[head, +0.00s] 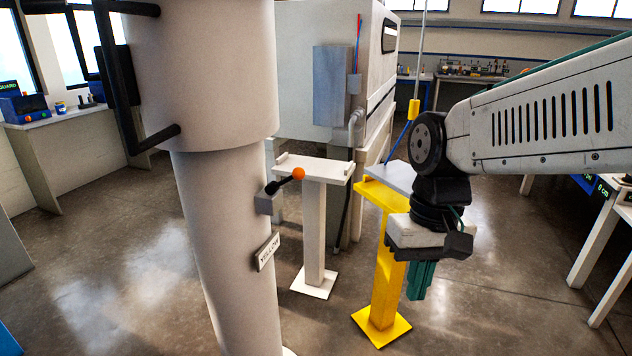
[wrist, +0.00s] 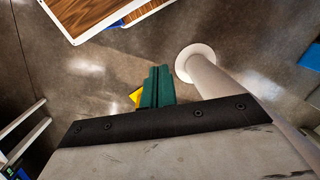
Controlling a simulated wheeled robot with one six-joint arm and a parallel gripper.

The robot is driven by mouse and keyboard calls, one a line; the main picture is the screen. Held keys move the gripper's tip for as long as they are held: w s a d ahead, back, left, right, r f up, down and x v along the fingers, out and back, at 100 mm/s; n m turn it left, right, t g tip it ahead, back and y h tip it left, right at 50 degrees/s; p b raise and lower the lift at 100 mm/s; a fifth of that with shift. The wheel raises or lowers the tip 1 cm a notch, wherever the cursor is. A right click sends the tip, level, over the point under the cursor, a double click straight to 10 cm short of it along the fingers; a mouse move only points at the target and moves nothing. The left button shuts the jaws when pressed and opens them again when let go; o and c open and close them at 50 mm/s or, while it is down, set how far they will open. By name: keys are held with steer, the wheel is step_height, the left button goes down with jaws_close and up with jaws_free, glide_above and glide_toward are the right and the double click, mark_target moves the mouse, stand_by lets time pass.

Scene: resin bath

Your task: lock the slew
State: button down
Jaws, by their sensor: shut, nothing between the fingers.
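A short black lever with an orange ball knob (head: 298,174) sticks out from a grey block (head: 268,200) on the large pale column (head: 228,215). The lever tilts up to the right. A plate reading "YELLOW" (head: 268,252) sits below it on the column. My gripper (head: 420,280) points down, to the right of the lever and apart from it. Its teal fingers are shut and empty. In the wrist view the teal fingers (wrist: 156,88) are close together over bare floor, and the pale column stands to their right. The lever is not visible in the wrist view.
A yellow stand (head: 384,285) is just left of and behind my gripper. A white stand (head: 316,225) is behind the lever. A big pale cabinet (head: 335,70) fills the back. A workbench (head: 60,120) is at left; open floor lies between.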

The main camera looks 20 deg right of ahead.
steer(key=w+d+f+m+t+y, duration=0.1)
steer(key=w+f+m+y, duration=0.1)
steer(key=w+m+y, duration=0.4)
steer(key=w+d+f+m+t+y, duration=0.1)
steer(key=w+f+m+y, duration=0.3)
steer(key=w, duration=0.4)
steer(key=w+d+r+m+t+y, duration=0.1)
steer(key=w+d+r+m+t, duration=0.1)
steer(key=w+d+m+t, duration=0.1)
steer(key=w+d+r+m+t+y, duration=0.2)
steer(key=w+d+r+m+t, duration=0.1)
steer(key=w+m+t, duration=0.2)
steer(key=w+m, duration=0.2)
steer(key=w, duration=0.2)
steer(key=shift+w+d+m+t, duration=0.3)
steer(key=shift+w+m+t, duration=0.1)
steer(key=shift+f, duration=0.1)
glide_toward(286, 180)
steer(key=shift+w+a+f, duration=0.25)
steer(key=shift+w+a, duration=0.55)
steer(key=shift+w, duration=0.1)
